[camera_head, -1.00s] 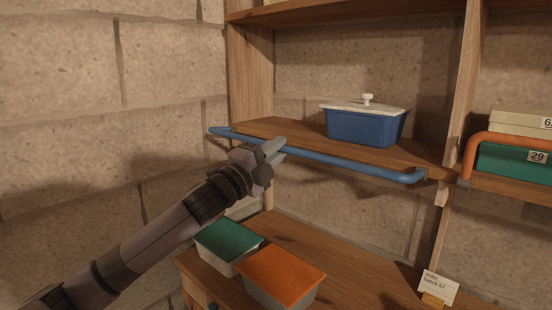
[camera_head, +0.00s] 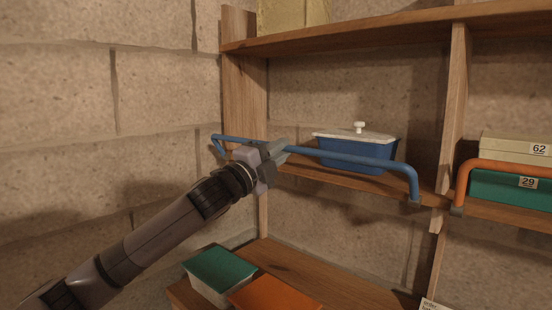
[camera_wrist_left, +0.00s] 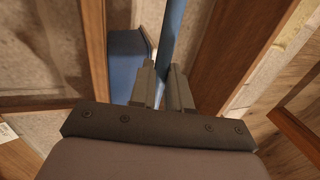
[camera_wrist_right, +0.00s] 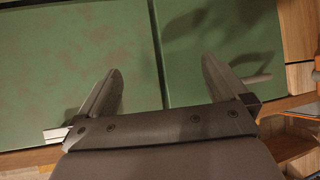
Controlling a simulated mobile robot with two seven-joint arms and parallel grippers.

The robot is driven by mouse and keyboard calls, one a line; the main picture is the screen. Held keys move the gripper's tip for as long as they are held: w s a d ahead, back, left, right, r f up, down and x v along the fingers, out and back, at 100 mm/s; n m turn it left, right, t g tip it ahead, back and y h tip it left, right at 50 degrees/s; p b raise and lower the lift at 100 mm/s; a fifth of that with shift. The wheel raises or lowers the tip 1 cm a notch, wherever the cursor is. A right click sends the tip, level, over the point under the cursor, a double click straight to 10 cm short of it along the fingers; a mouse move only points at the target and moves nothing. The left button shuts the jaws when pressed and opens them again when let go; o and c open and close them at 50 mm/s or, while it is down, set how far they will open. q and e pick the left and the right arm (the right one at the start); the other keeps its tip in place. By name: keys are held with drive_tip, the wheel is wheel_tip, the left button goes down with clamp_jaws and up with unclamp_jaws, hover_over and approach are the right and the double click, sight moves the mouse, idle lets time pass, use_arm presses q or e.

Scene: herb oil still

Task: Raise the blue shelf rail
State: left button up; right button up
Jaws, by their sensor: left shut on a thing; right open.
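The blue shelf rail (camera_head: 350,159) runs across the front of the middle shelf in the head view. Its bar stands above the shelf's front edge, and its right end bends down to a bracket at the shelf. My left gripper (camera_head: 279,157) is shut on the rail left of its middle. In the left wrist view the rail (camera_wrist_left: 172,35) passes between the fingers of the left gripper (camera_wrist_left: 165,85). My right gripper (camera_wrist_right: 162,85) shows only in its own wrist view, open and empty in front of green panels.
A blue box with a white lid (camera_head: 355,152) stands on the middle shelf behind the rail. An orange rail (camera_head: 505,166) and a green box (camera_head: 505,189) are at the right. Green-lidded (camera_head: 221,268) and orange-lidded (camera_head: 274,296) boxes sit below.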

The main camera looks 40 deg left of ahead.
use_arm(q)
drive_tip(key=shift+w+d+r, duration=0.1)
drive_tip(key=shift+w+r, duration=1.3)
drive_tip(key=shift+r, duration=0.15)
drive_tip(key=shift+o, duration=1.2)
drive_tip(key=shift+w+r, duration=0.25)
drive_tip(key=shift+w, duration=0.35)
drive_tip(key=shift+o, duration=0.7)
drive_tip(key=shift+w+r, duration=0.3)
drive_tip(key=shift+w, duration=0.3)
drive_tip(key=o, duration=0.6)
drive_tip(key=shift+w+d+f, duration=0.1)
drive_tip(key=shift+w+d, duration=0.05)
drive_tip(key=shift+w, duration=0.15)
drive_tip(key=shift+f, duration=0.15)
drive_tip(key=shift+s, duration=0.1)
